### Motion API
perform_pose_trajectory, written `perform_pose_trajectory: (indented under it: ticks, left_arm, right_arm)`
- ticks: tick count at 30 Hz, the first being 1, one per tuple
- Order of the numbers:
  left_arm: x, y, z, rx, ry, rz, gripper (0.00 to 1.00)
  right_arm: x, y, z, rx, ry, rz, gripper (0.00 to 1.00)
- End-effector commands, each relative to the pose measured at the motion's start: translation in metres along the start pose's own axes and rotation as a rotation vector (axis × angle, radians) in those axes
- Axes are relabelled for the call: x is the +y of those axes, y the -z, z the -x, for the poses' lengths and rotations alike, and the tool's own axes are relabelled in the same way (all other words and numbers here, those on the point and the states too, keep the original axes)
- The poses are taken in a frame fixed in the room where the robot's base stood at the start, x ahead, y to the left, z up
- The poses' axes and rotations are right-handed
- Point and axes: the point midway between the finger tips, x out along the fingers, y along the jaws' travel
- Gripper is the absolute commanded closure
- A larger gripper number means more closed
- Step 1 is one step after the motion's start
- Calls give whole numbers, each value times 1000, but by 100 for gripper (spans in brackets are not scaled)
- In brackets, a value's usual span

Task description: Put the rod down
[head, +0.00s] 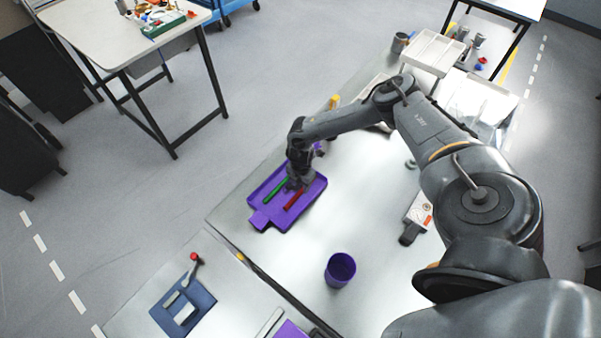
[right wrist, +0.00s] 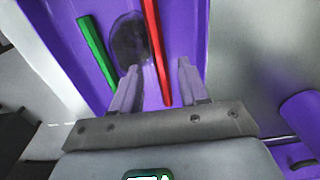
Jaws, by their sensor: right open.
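A purple tray (head: 266,213) lies on the pale table. It also fills much of the right wrist view (right wrist: 203,40). A green rod (head: 273,194) and a red rod (head: 294,200) lie in the tray. In the right wrist view the green rod (right wrist: 97,50) is left of the fingers and the red rod (right wrist: 156,50) runs between the fingertip lines. My right gripper (head: 293,184) is over the tray. Its two fingers (right wrist: 158,78) are apart, with the red rod's near end between them and no finger seen touching it. My left gripper is not in view.
A purple cup (head: 340,268) stands on the table in front of the tray. A grey device (head: 416,217) with a light top lies to the right. The table between the tray and the grey device is clear.

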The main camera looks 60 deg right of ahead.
Motion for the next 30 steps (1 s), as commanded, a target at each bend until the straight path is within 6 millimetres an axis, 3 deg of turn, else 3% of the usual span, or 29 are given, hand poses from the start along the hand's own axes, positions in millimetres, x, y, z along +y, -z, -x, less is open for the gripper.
perform_pose_trajectory:
  ticks: [3,9,14,17,20,23,26,27,30]
  left_arm:
    - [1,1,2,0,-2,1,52]
    - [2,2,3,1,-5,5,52]
    - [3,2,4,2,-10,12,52]
    - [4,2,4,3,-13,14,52]
    - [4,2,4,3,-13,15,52]
    - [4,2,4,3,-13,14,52]
    - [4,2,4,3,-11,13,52]
    - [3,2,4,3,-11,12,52]
    - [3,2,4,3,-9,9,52]
  right_arm:
    - [2,0,27,3,-4,1,56]
    - [2,1,58,3,-3,-1,56]
    - [1,5,71,6,-5,7,56]
    - [2,25,68,20,-21,41,56]
    - [2,70,56,54,-60,107,56]
    - [-4,141,43,119,-125,184,56]
    - [-20,232,38,220,-216,234,56]
    - [-29,271,42,270,-257,237,56]
    - [-51,351,65,386,-353,177,56]
